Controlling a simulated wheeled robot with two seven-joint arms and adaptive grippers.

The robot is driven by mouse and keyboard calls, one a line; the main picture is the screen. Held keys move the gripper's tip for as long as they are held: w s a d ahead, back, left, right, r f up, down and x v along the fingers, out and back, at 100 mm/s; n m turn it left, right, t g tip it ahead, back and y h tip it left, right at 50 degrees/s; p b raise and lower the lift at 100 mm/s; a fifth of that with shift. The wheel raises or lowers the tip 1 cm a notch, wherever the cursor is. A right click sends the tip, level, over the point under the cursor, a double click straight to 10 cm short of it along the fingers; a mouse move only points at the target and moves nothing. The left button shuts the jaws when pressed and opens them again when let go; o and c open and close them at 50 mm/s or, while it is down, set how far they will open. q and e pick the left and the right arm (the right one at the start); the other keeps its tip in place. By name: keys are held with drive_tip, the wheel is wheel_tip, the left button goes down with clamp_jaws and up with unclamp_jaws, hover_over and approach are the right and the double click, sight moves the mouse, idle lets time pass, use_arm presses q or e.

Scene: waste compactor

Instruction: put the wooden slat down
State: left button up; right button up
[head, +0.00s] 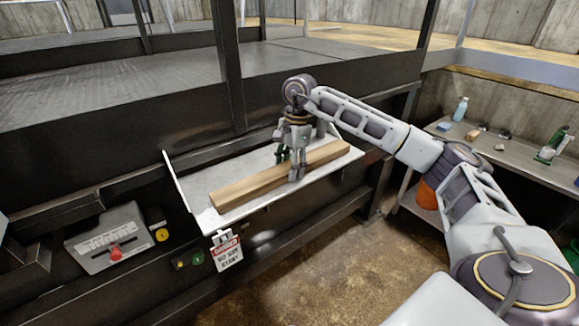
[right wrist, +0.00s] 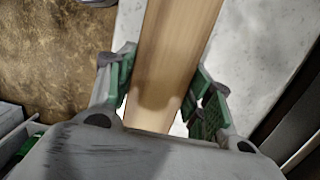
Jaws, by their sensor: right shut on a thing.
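The wooden slat (head: 250,187) is a long, pale brown bar. In the head view it lies lengthwise along a light metal shelf (head: 205,178), on it or just above it; I cannot tell which. My right gripper (head: 293,165) comes down from above and is shut on the slat, right of its middle. In the right wrist view the slat (right wrist: 172,55) runs between the green-padded fingers (right wrist: 163,98), with the pale shelf surface beyond it. My left gripper is not in view.
Below the shelf hang a danger sign (head: 226,252) and a control box with a red knob (head: 115,253). A dark machine frame (head: 228,70) rises behind the shelf. A side bench (head: 500,150) with a blue bottle (head: 460,109) and small items stands at the right.

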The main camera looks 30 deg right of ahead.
drive_tip(key=shift+f, duration=0.1)
drive_tip(key=o, duration=1.4)
drive_tip(key=r, duration=0.4)
drive_tip(key=d+r, duration=0.1)
drive_tip(key=r, duration=0.7)
drive_tip(key=shift+d, duration=0.4)
